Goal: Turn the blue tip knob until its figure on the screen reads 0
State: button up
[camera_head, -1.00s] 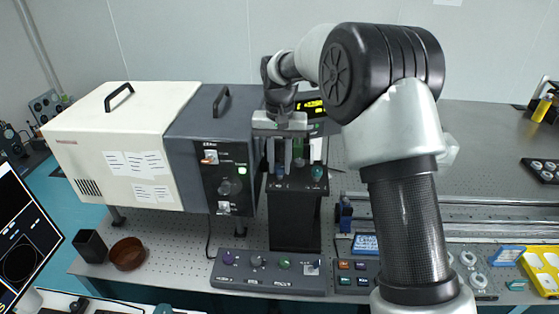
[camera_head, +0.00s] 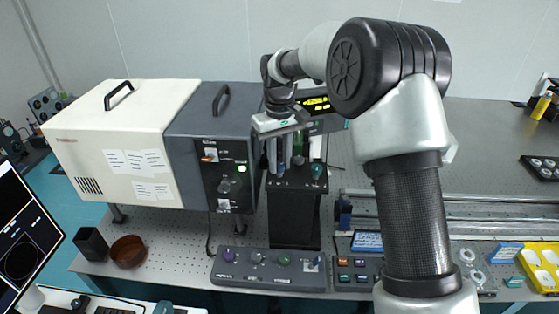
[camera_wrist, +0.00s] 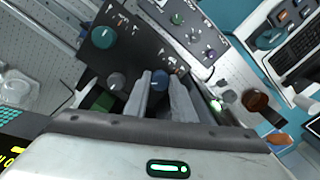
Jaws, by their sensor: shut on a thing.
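The blue tip knob (camera_wrist: 160,80) sits on top of a dark pedestal (camera_head: 293,225). In the wrist view it stands between my two fingers, with a pale mark on its face. My gripper (camera_wrist: 160,92) is shut on it from above. In the head view my gripper (camera_head: 277,165) points down at the pedestal's top, and its fingers mostly hide the blue knob. A dark screen (camera_head: 22,240) stands at the left edge with a circle and small figures that I cannot read. A small display with yellow figures (camera_head: 315,104) is behind my gripper, also unreadable.
A teal knob (camera_wrist: 103,37) and a grey knob (camera_wrist: 116,80) stand close to the blue one. A control box with several knobs (camera_head: 268,270) lies in front of the pedestal. A dark grey housing (camera_head: 190,150) stands close at the left. Rails (camera_head: 500,210) run right.

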aim_at(280, 166)
dwell(0.3)
jog(key=o, duration=1.1)
jog(key=shift+c, duration=0.2)
notch_tip(280, 166, up, 17)
jog(key=shift+r, duration=0.2)
